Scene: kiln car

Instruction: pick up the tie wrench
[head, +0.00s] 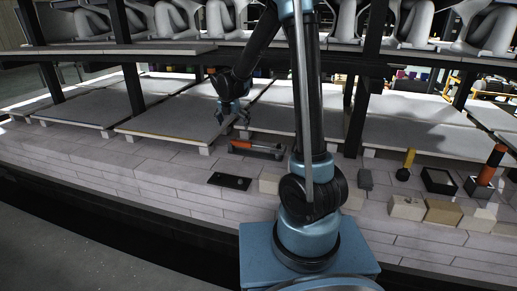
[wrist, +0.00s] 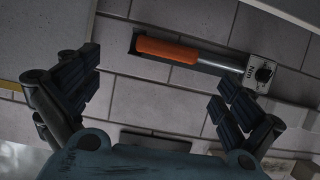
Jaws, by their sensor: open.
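The tie wrench (head: 257,148) has an orange handle, a bare metal shaft and a blocky metal head. It lies on the pale brick deck, in front of the grey kiln shelves. In the wrist view the wrench (wrist: 172,50) crosses the upper middle, handle left and head right, with a dark strip along its handle. My gripper (head: 233,113) is open and empty, above and slightly left of the wrench in the head view. In the wrist view its two dark fingers (wrist: 155,92) are spread wide, with only bricks between them.
A flat black tray (head: 229,181) lies nearer on the bricks. Shelf slabs (head: 170,118) on short props stand behind the wrench. To the right are tan blocks (head: 443,212), a yellow-handled tool (head: 405,165), a black box (head: 438,181) and an orange-and-black cylinder (head: 491,165).

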